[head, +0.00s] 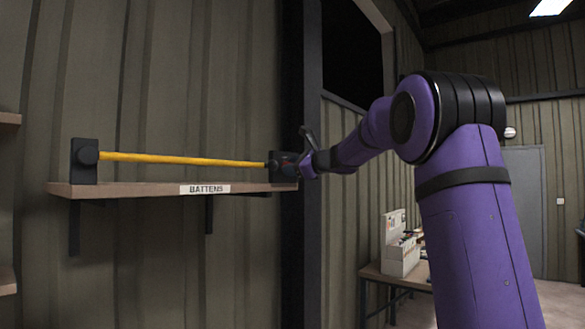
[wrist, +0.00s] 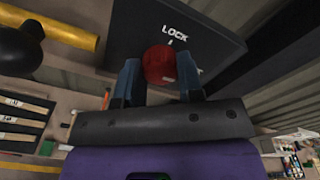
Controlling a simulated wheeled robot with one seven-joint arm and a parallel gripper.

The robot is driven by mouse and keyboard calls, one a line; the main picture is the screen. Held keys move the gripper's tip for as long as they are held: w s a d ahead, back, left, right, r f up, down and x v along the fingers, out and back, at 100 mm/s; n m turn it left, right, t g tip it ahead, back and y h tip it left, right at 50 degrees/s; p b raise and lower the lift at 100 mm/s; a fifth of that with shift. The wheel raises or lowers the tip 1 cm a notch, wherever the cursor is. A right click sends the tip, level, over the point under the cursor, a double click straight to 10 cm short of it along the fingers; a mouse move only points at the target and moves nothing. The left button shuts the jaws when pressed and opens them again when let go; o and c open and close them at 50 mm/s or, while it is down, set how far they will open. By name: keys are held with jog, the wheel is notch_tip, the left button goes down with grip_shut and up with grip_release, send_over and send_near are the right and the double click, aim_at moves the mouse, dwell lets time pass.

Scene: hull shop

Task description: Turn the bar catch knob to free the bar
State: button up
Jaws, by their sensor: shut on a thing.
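A yellow bar (head: 180,160) spans the front of the battens shelf (head: 120,189) between two black end blocks. Its end also shows at the top left of the wrist view (wrist: 60,28). The right-hand block carries the word LOCK with a small mark under it in the wrist view (wrist: 220,45). The red catch knob (wrist: 159,66) sits below that word. My gripper (wrist: 158,78) is shut on the knob, one blue-grey finger on each side. In the head view my gripper (head: 301,163) is at the bar's right end, and the knob is mostly hidden there.
A dark post (head: 313,240) stands just right of the shelf end. A table (head: 385,272) with a white box (head: 400,245) stands further back at right. A grey door (head: 525,200) is in the far wall.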

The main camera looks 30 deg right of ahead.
jog(key=shift+f+m, duration=0.15)
jog(key=shift+m, duration=0.15)
jog(key=o, duration=0.9)
jog(key=shift+s+d, duration=0.1)
jog(key=v, duration=1)
jog(key=shift+s+d, duration=0.1)
jog(key=shift+s, duration=0.15)
